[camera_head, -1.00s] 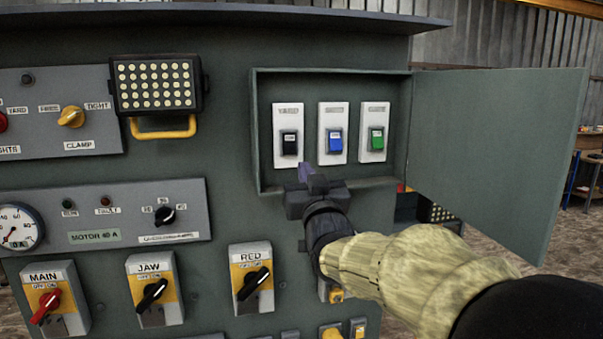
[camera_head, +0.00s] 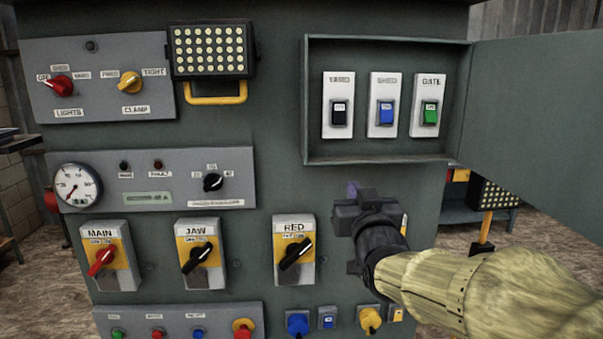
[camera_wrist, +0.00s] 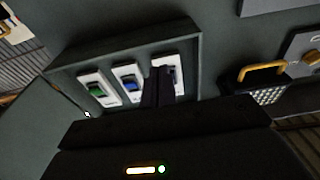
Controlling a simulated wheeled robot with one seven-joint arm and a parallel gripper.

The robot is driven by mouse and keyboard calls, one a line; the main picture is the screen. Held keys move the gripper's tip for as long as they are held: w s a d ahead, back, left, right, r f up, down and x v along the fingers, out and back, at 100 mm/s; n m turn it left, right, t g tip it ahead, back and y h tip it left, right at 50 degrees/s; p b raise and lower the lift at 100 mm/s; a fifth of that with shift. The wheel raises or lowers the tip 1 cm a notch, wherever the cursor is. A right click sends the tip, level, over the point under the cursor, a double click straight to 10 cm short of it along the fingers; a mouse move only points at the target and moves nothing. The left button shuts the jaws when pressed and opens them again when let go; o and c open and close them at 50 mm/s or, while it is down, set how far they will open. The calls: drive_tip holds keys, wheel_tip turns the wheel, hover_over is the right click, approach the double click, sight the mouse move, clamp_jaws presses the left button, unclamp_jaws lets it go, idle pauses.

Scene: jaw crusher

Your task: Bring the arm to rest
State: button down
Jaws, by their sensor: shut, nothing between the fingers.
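My gripper (camera_head: 354,190) is shut and empty in the head view, in front of the panel, just below the open switch box (camera_head: 380,160) and to the right of the RED knob (camera_head: 296,254). In the wrist view its closed fingers (camera_wrist: 158,85) point toward the box and cover part of one switch. My arm reaches in from the lower right. The box holds a black YARD switch (camera_head: 339,112), a blue switch (camera_head: 386,114) and a green GATE switch (camera_head: 430,114).
The box door (camera_head: 527,130) stands open at the right, above my arm. The MAIN knob (camera_head: 102,262) and JAW knob (camera_head: 196,257) are left of the gripper. A lamp with a yellow handle (camera_head: 216,98) sits upper left. Buttons and plugs (camera_head: 297,323) line the bottom.

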drive_tip(key=s+f+g, duration=0.2)
drive_tip(key=f+g, duration=0.2)
drive_tip(key=f, duration=0.6)
drive_tip(key=s+f+g, duration=0.3)
drive_tip(key=f+g, duration=0.1)
drive_tip(key=f, duration=0.7)
drive_tip(key=s+f+g, duration=0.9)
drive_tip(key=s+f, duration=0.4)
drive_tip(key=s, duration=0.1)
drive_tip(key=shift+s+d, duration=0.15)
drive_tip(key=shift+d, duration=0.15)
